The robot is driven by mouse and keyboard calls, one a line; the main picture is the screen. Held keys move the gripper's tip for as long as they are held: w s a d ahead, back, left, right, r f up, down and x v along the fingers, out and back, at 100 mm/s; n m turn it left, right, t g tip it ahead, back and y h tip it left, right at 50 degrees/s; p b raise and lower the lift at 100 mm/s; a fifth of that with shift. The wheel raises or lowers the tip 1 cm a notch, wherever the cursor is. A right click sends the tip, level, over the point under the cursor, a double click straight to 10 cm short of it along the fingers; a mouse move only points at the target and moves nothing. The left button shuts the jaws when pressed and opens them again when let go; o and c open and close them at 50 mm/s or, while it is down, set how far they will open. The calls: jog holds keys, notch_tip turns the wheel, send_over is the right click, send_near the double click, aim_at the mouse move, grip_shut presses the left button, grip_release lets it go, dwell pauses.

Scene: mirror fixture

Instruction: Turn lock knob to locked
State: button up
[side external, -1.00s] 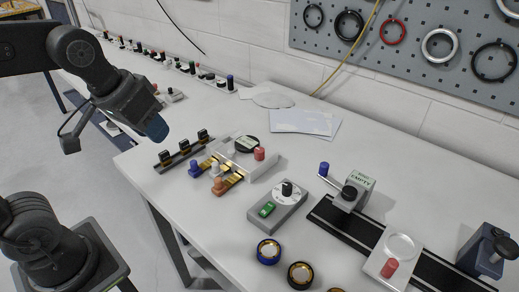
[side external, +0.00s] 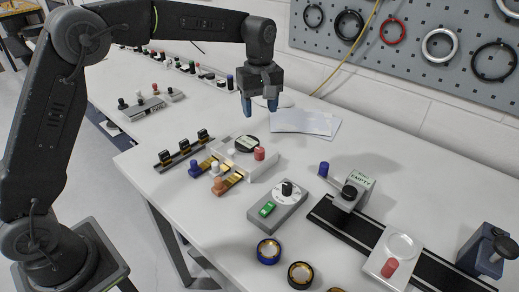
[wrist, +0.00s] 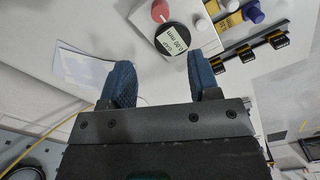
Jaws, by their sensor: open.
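My gripper (side external: 260,106) is open and empty, pointing down above the back of the table. Its blue fingertips also show in the wrist view (wrist: 159,66), spread apart. A grey box (side external: 265,218) has a black knob (side external: 287,188) on a white dial and a green rocker switch (side external: 267,209). It stands in front of and to the right of my gripper, well apart from it. A white fixture (side external: 265,167) carries a round black gauge (side external: 247,144), a red knob (side external: 259,154) and brass slides with coloured knobs. I cannot tell which knob is the lock knob.
A block marked EMPTY (side external: 361,184) with a blue-tipped lever and a clear disc on a plate (side external: 402,247) sit along a black rail (side external: 335,219). Paper sheets (side external: 304,122) lie near the wall. Two ringed pucks (side external: 268,252) sit at the front.

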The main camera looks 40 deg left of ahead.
aim_at(259, 149)
notch_tip(259, 149, down, 14)
jog(key=shift+r, duration=0.25)
dwell(0.3)
jog(key=c, duration=0.9)
jog(key=shift+m, duration=2.3)
jog(key=o, duration=0.9)
jog(key=shift+a, duration=0.1)
